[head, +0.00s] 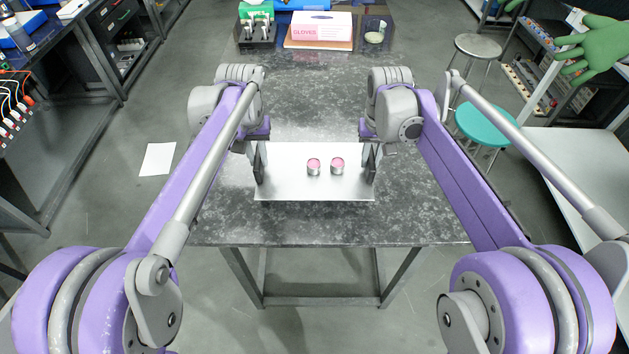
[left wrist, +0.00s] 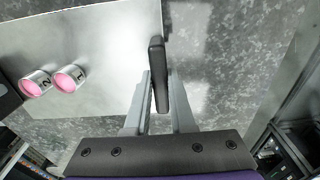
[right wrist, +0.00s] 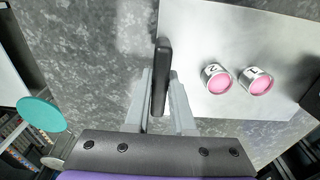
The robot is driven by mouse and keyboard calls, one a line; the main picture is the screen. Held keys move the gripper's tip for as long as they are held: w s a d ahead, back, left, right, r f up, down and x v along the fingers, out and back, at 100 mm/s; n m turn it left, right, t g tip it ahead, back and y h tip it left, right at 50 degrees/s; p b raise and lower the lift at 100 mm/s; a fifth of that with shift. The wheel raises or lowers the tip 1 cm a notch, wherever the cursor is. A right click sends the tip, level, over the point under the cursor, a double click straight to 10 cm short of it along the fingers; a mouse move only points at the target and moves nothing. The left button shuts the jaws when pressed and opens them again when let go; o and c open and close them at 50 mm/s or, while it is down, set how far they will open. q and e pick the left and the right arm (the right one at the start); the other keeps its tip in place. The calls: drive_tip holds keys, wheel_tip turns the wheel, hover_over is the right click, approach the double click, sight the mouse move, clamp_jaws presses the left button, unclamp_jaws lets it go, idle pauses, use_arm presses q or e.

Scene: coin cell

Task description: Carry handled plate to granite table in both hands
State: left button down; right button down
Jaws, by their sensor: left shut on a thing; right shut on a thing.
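The handled plate (head: 290,187) is a flat metallic sheet with a dark upright handle at each end. It is over the near part of the speckled grey granite table (head: 420,215); whether it touches the top I cannot tell. Two small cups with pink contents, the left cup (head: 313,166) and the right cup (head: 337,166), stand upright near its middle. In the wrist views they carry the numbers 1 and 2. My left gripper (head: 258,165) is shut on the left handle (left wrist: 158,75). My right gripper (head: 371,163) is shut on the right handle (right wrist: 161,78).
At the table's far end are a gloves box (head: 320,27), a green-and-black rack (head: 257,25) and a small jar (head: 374,37). A teal stool (head: 482,124) stands to the right. A white paper (head: 158,158) lies on the floor at left. The table's middle is bare.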

use_arm(q)
drive_tip(key=shift+f, duration=0.1)
